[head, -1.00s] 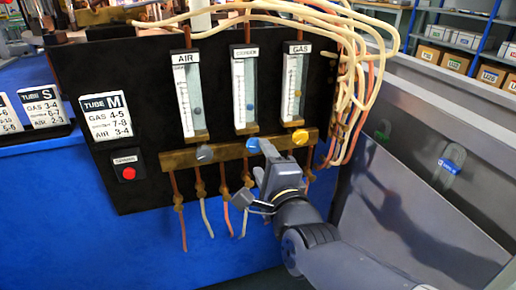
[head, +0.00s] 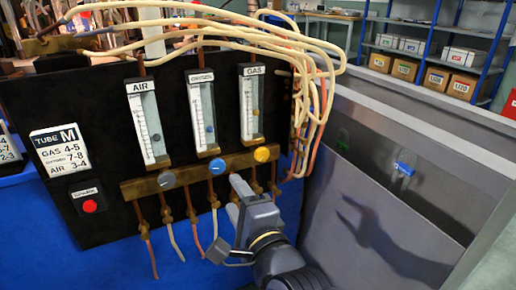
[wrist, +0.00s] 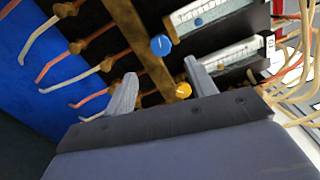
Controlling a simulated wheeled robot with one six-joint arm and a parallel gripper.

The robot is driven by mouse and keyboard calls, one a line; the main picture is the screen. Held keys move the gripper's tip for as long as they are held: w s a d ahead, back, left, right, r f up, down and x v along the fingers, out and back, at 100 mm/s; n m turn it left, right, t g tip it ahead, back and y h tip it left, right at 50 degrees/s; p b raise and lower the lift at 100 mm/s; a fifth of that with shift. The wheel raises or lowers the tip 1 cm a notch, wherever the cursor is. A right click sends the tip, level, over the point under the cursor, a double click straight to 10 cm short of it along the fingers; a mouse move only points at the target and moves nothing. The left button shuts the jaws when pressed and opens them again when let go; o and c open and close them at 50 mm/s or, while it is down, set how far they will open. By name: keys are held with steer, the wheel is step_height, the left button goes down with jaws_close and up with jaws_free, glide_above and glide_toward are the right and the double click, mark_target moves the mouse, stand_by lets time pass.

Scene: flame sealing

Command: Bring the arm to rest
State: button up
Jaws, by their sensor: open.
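My gripper (head: 241,190) is in front of the lower part of the black panel (head: 105,110), just below and in front of the blue knob (head: 217,166) and the yellow knob (head: 262,155). In the wrist view, my gripper (wrist: 160,88) has its two fingers spread apart with nothing between them. The blue knob (wrist: 161,45) and the yellow knob (wrist: 183,90) show beyond the fingers, apart from them. A grey knob (head: 166,179) sits at the left on the same brass bar.
Three flow tubes marked AIR (head: 147,122), OXYGEN (head: 203,112) and GAS (head: 251,104) stand above the knobs. Loose hoses (head: 315,90) hang at the panel's right. A grey metal wall (head: 400,200) rises on the right. A red button (head: 90,206) is at lower left.

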mark_target(218, 169)
steer(key=b+x, duration=0.2)
steer(key=x, duration=0.8)
steer(key=shift+a+b, duration=0.1)
steer(key=shift+b, duration=0.25)
